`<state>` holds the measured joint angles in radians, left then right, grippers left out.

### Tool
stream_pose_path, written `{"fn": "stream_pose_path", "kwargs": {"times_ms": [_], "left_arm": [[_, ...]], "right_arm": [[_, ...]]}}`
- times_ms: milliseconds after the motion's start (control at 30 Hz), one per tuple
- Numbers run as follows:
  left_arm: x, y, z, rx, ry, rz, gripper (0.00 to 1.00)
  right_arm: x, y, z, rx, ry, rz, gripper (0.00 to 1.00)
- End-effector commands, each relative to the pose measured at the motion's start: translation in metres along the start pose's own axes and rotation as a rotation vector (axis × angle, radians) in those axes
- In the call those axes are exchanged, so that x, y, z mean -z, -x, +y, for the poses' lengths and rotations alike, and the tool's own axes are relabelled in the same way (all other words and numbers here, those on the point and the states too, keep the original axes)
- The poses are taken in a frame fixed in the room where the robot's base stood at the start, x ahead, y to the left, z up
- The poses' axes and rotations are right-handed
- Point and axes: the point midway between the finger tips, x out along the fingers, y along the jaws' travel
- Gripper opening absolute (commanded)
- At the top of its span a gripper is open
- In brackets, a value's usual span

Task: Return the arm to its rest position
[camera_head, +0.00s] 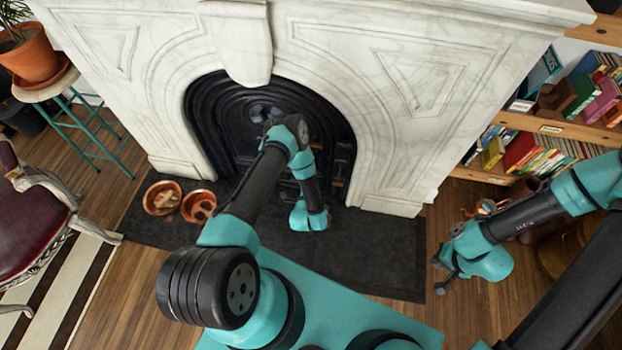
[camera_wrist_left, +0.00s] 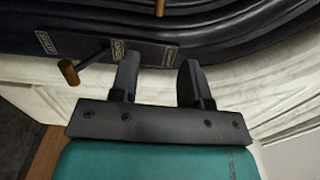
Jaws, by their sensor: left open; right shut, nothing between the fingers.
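My left arm reaches up from the bottom of the head view toward the black fireplace opening (camera_head: 215,110). Its gripper is hidden in the head view behind its own teal wrist. In the left wrist view the left gripper (camera_wrist_left: 157,75) shows two dark fingers spread apart with nothing between them. They point at the black fireplace front (camera_wrist_left: 215,55). My right gripper (camera_head: 440,276) is at the right of the head view, above the wooden floor just right of the dark hearth mat. It is shut and holds nothing.
A small wooden-handled lever (camera_wrist_left: 70,71) sticks out left of the left fingers. Two copper bowls (camera_head: 163,198) stand on the dark hearth mat (camera_head: 385,252). A bookshelf (camera_head: 560,128) is at the right. A red chair (camera_head: 30,215) and a plant stool (camera_head: 48,90) are at the left.

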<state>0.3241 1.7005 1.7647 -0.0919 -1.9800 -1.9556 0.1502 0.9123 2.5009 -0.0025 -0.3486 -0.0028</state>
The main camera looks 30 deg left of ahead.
Motion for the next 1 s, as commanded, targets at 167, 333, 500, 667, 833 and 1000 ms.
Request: {"fn": "stream_pose_path", "kwargs": {"times_ms": [167, 333, 500, 667, 833, 1000], "left_arm": [[0.0, 0.0, 0.0, 0.0, 0.0, 0.0, 0.43], [0.001, -0.004, -0.004, -0.031, 0.043, 0.015, 0.43], [0.006, -0.014, -0.015, -0.168, 0.216, 0.06, 0.43], [0.012, -0.015, -0.032, -0.39, 0.467, 0.079, 0.43], [0.017, 0.0, -0.053, -0.644, 0.729, 0.033, 0.43], [0.019, 0.029, -0.08, -0.902, 0.964, -0.091, 0.43]], "right_arm": [[0.0, 0.0, 0.0, 0.0, 0.0, 0.0, 0.0], [0.0, 0.0, 0.0, 0.0, 0.0, 0.0, 0.0], [0.0, 0.0, 0.0, 0.0, 0.0, 0.0, 0.0], [0.0, 0.0, 0.0, 0.0, 0.0, 0.0, 0.0], [0.0, 0.0, 0.0, 0.0, 0.0, 0.0, 0.0], [0.0, 0.0, 0.0, 0.0, 0.0, 0.0, 0.0]]}}
